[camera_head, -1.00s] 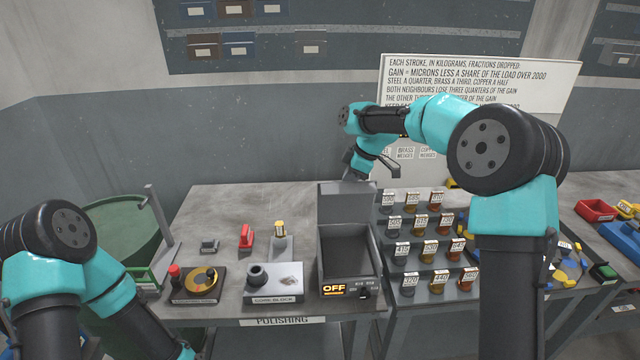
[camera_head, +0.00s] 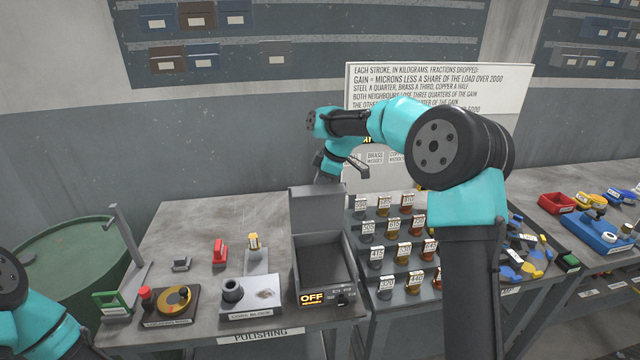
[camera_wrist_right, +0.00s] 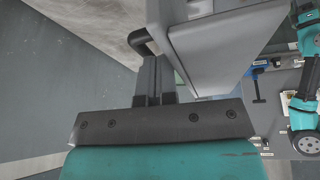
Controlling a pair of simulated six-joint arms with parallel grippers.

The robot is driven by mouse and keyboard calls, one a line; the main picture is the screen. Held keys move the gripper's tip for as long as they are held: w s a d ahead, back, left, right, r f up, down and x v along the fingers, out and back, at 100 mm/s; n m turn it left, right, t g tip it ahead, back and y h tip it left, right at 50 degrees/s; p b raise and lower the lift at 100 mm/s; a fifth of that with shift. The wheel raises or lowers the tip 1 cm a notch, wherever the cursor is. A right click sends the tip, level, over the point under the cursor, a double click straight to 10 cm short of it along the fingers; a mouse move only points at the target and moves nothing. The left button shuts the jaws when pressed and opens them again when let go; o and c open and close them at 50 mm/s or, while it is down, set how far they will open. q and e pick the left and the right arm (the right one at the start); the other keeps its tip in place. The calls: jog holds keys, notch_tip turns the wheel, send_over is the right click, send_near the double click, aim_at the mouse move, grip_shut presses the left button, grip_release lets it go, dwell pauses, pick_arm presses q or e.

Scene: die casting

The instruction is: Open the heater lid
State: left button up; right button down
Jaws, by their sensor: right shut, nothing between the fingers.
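The heater is a grey open-topped box (camera_head: 352,262) on the polishing table, with an orange "OFF" display on its front. Its grey lid (camera_head: 317,213) stands upright at the back edge, so the dark inside shows. My right gripper (camera_head: 354,167) is just above and behind the lid in the head view. In the right wrist view, my gripper's fingers (camera_wrist_right: 155,72) are together and empty, close beside a grey panel (camera_wrist_right: 225,45) that looks like the lid. A dark handle (camera_wrist_right: 142,40) is just past the fingertips; contact cannot be told. My left gripper is out of view.
A stepped rack of labelled weights (camera_head: 395,245) stands right of the heater. To its left are a core block (camera_head: 250,293), a red item (camera_head: 219,251) and a dial plate (camera_head: 168,304). A sign (camera_head: 440,90) stands behind. The table's back left is clear.

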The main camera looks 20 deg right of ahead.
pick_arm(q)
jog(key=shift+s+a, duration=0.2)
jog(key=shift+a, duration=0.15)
pick_arm(e)
jog(key=w+v, duration=0.2)
jog(key=v, duration=0.7)
jog(key=shift+s+d+r, duration=0.2)
jog(key=shift+s+r, duration=0.05)
jog(key=shift+s, duration=0.25)
